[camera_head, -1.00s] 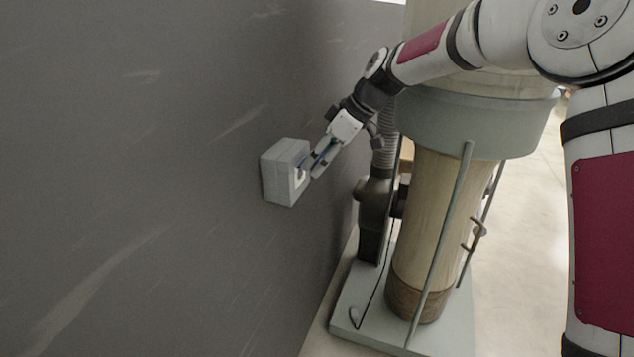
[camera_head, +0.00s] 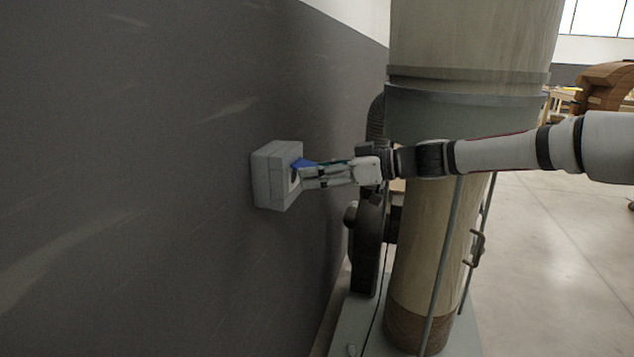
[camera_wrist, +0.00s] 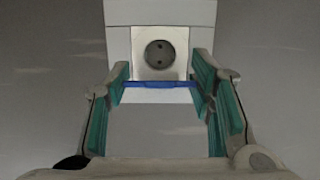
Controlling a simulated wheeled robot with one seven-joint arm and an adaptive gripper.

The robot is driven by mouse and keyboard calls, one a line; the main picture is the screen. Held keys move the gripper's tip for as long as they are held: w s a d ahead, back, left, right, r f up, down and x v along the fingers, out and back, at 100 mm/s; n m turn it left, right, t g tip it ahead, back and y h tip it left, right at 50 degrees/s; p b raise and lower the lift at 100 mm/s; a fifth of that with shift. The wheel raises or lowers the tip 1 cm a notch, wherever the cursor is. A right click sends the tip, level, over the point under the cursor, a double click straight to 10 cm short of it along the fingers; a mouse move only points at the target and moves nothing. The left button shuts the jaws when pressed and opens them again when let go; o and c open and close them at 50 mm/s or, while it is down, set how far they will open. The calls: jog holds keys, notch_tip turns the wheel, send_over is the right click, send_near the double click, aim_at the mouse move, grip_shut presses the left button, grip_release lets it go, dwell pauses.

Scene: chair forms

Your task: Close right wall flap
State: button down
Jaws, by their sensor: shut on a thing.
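A pale grey wall box (camera_head: 270,178) is fixed to the dark wall, and it also shows in the wrist view (camera_wrist: 160,13). In the wrist view its front has a round socket (camera_wrist: 160,54) with two dark holes, uncovered. The blue flap (camera_wrist: 160,85) shows edge-on as a thin strip at the near side of the socket. In the head view the flap (camera_head: 302,163) juts out from the box front. My gripper (camera_head: 306,177) is at the box front, its teal-padded fingers at the two ends of the flap, shut on it. The fingers partly hide the socket in the head view.
A large cylindrical machine (camera_head: 436,210) with a dark pipe stands just right of the box, behind my arm. The dark wall (camera_head: 130,150) is bare around the box. Open floor (camera_head: 550,260) lies to the right.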

jog(key=y+b, duration=0.1)
jog(key=b, duration=0.3)
jog(key=f+t+y+b, duration=0.1)
jog(key=b, duration=0.3)
jog(key=a+f+y+b, duration=0.1)
jog(key=y+b, duration=0.1)
jog(key=b, duration=0.2)
jog(key=shift+w+f, duration=0.1)
jog(key=shift+w, duration=0.15)
jog(key=shift+t+y+b, duration=0.3)
jog(key=shift+y+b, duration=0.1)
jog(key=shift+b, duration=0.7)
jog(key=c, duration=0.7)
grip_release()
jog(key=shift+a, duration=0.1)
jog(key=v, duration=1.2)
